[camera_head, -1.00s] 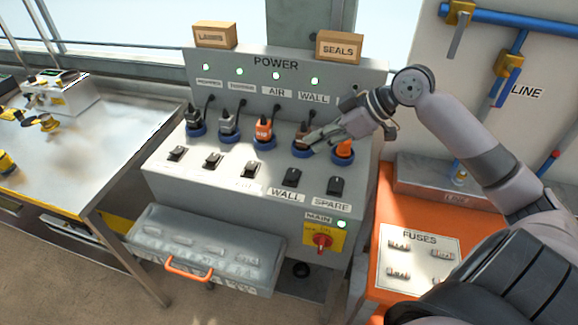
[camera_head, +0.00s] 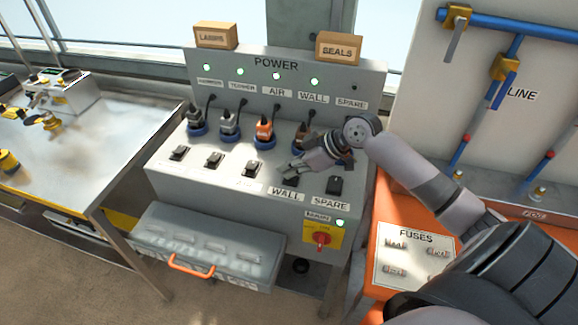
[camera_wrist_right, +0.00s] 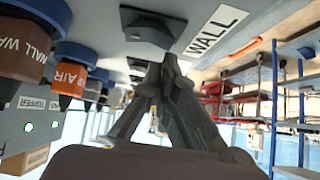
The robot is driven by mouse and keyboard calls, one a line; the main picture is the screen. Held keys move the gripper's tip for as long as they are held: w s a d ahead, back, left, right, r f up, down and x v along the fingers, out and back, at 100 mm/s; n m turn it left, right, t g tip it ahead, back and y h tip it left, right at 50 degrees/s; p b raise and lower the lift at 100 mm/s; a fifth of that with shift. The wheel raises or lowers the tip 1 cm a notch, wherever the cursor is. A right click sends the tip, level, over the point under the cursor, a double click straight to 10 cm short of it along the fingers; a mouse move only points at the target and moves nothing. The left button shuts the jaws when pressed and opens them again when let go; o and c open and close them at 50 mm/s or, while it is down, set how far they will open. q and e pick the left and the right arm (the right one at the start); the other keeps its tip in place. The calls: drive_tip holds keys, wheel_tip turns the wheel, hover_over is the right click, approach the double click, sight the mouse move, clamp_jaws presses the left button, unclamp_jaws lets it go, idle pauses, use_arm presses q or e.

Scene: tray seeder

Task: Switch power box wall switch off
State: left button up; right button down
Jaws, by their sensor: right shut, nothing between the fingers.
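The grey power box (camera_head: 215,184) has a row of black rocker switches on its sloped top. The wall switch (camera_head: 291,182) sits just above the WALL label (camera_head: 285,195) and is partly hidden by my right gripper. In the right wrist view the dark wall switch (camera_wrist_right: 148,28) is at the top, beside its WALL label (camera_wrist_right: 217,28). My right gripper (camera_head: 284,171) is shut and empty, its tips very close to the switch; I cannot tell whether they touch. Its fingertips (camera_wrist_right: 168,66) also show in the wrist view. The green wall light (camera_head: 315,81) is lit. My left gripper is out of view.
The spare switch (camera_head: 335,185) is close on the right. Plugs, such as the orange air plug (camera_head: 264,130), stand behind the switches. The red main knob (camera_head: 321,239) is on the front.

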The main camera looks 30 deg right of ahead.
drive_tip(key=shift+s+a+f+h, duration=0.1)
drive_tip(key=shift+s+f+h, duration=0.05)
drive_tip(key=shift+f+h, duration=0.25)
drive_tip(key=shift+w+d+r, duration=0.3)
drive_tip(key=shift+w+d, duration=0.2)
drive_tip(key=shift+d, duration=0.05)
idle(0.4)
